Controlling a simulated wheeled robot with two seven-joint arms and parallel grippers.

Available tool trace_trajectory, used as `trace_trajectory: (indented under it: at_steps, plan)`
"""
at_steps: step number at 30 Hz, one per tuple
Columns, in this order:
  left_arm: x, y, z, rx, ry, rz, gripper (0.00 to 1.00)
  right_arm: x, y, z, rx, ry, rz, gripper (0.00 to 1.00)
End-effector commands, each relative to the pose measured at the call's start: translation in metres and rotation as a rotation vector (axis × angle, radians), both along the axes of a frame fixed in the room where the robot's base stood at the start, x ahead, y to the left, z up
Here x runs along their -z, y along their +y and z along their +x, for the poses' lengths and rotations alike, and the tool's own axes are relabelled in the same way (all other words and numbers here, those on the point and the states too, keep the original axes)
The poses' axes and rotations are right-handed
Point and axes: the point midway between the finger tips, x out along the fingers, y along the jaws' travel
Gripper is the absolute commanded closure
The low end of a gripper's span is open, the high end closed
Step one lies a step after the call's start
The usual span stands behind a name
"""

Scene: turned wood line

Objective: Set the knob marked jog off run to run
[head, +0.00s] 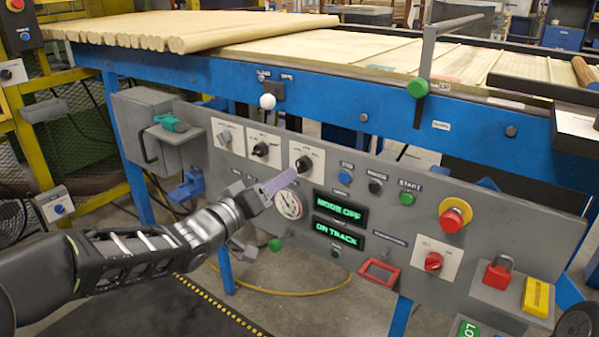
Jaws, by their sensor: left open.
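My left gripper (297,173) reaches in from the left, its pale purple fingers pointing at the control panel. It is open, and its tips are at or just in front of the black knob on the rightmost white plate (310,152). I cannot tell whether they touch it. The black knob (305,163) shows beside the fingertips. Two more knobs on white plates sit to its left: a middle black one (261,149) and a left one (224,137). The plate lettering is too small to read. A green display (340,211) reads "MODE OFF". My right gripper is out of view.
A round gauge (289,205) lies just below my fingers. To the right are push buttons (376,186), a red emergency button (455,214), a red knob (433,261) and a red padlock (498,272). A white ball-topped lever (267,102) stands above the knobs.

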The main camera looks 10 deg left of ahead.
Motion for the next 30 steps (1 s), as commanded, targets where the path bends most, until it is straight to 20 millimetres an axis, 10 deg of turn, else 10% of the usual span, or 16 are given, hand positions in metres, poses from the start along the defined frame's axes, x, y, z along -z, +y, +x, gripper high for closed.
trace_trajectory:
  at_steps: [18, 30]
  plan:
    - [0.002, -0.028, 0.068, 0.001, 0.0, -0.002, 0.46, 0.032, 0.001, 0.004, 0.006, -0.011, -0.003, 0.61]
    - [0.001, -0.029, 0.071, 0.0, 0.002, 0.0, 0.52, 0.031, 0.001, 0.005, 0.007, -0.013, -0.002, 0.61]
